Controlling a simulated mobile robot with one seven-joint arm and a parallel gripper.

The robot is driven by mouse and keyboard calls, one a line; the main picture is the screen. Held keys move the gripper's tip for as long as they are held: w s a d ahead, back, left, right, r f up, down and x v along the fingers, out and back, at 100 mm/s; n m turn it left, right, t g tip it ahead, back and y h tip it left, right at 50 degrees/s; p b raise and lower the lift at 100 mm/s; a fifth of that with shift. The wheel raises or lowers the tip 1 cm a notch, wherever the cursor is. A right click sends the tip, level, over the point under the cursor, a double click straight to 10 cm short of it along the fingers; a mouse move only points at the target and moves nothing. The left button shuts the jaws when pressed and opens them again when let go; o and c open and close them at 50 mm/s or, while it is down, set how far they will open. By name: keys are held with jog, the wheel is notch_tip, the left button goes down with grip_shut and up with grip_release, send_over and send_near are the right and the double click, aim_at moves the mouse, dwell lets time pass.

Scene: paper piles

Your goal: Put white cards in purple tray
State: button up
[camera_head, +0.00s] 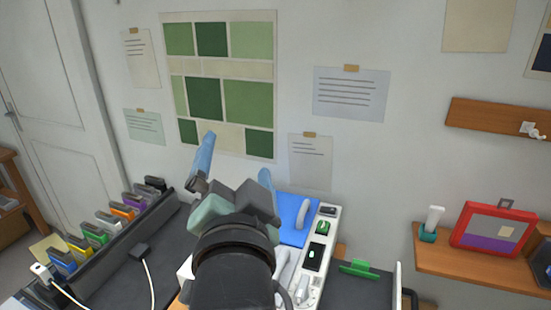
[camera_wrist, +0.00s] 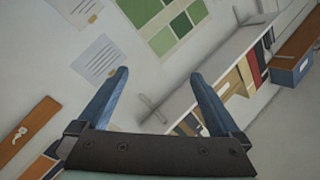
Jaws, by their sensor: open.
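My gripper (camera_head: 236,154) is raised in front of the wall in the head view, with its two blue fingers spread and nothing between them. In the wrist view my gripper (camera_wrist: 160,75) is also open and empty, with the wall and a shelf behind it. I cannot make out any white cards or a purple tray for certain in either view. My arm hides part of the worktop in the head view.
A dark rack (camera_head: 85,262) with several coloured items stands at the left. A blue panel (camera_head: 298,212) and a white holder (camera_head: 316,262) lie behind my arm. A dark surface (camera_head: 355,292) with a green clip is right. A red frame (camera_head: 499,211) sits on a wooden shelf (camera_head: 480,268).

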jog(key=s+d+r+n+t, duration=0.1)
jog(key=s+r+n+t, duration=0.1)
jog(key=r, duration=0.5)
jog(key=s+d+r+n+t+h, duration=0.1)
jog(key=s+d+r+n+t, duration=0.1)
jog(key=s+r+t, duration=0.2)
jog(key=s+d+r+n+t+h, duration=0.1)
jog(key=s+r, duration=0.4)
jog(key=r, duration=0.6)
jog(key=shift+s+d+r+n+t, duration=0.15)
jog(key=shift+s+d+n+t, duration=0.3)
jog(key=shift+n+t, duration=0.65)
